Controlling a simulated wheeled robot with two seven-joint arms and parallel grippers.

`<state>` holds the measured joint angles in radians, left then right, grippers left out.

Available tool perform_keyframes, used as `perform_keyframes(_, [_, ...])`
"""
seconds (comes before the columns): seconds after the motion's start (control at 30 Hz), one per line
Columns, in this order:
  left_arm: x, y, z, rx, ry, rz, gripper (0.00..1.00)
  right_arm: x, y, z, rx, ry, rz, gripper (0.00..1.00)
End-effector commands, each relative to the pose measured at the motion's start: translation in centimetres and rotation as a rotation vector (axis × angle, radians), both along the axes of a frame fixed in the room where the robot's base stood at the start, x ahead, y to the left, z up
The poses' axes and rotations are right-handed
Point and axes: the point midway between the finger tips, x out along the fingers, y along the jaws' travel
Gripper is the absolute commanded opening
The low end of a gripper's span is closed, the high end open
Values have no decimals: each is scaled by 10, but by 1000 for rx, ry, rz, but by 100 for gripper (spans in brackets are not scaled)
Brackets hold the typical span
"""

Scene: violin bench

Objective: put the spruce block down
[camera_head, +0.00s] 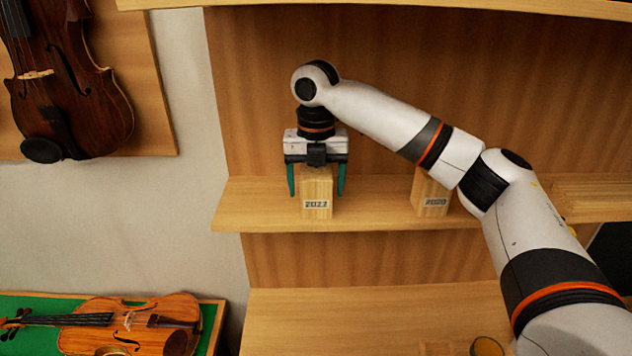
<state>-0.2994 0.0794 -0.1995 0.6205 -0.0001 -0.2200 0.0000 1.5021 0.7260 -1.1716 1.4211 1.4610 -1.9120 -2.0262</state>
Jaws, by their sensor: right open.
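My right gripper (316,190) points down over this block. Its two green fingers are apart, one on each side of the block, with a small gap showing on both sides. The block rests on the shelf and its top is partly hidden under the gripper. My left gripper is not in view.
A second block (430,197), labelled about "2020", stands to the right on the same shelf, partly behind my right arm. Stacked wood (600,194) lies at the shelf's right. A violin (135,325) lies on green cloth at lower left; a dark violin (65,85) hangs above.

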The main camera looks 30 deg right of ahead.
Motion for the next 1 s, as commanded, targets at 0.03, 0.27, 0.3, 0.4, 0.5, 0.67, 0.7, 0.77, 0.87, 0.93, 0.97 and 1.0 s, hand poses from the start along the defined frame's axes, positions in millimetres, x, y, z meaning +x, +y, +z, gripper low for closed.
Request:
perform_keyframes(0.03, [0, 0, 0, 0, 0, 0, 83, 0, 0, 2, 0, -1, 0, 76])
perform_keyframes(0.27, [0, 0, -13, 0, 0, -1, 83, 1, 1, 33, 1, -6, 0, 76])
perform_keyframes(0.3, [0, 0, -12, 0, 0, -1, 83, 1, 0, 42, 0, -5, -1, 76])
perform_keyframes(0.4, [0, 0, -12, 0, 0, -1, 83, 0, 0, 59, -1, -5, 0, 76])
perform_keyframes(0.5, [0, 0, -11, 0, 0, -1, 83, 0, 0, 70, -2, -2, 1, 76])
perform_keyframes(0.67, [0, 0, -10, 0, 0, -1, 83, 0, 0, 77, -1, 0, 1, 76])
perform_keyframes(0.7, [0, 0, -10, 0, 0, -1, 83, 0, 0, 78, -1, 0, 1, 76])
perform_keyframes(0.77, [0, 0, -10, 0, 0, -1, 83, 0, 0, 78, -1, 0, 1, 76])
perform_keyframes(0.87, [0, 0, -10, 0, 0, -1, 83, 0, 0, 78, 0, 0, 1, 76])
perform_keyframes(0.93, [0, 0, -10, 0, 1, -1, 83, 0, 0, 78, 0, 0, 1, 76])
perform_keyframes(0.97, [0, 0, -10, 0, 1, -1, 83, 0, 0, 78, 0, 0, 1, 76])
perform_keyframes(1.0, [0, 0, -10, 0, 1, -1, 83, 0, 0, 78, 0, 0, 1, 76])
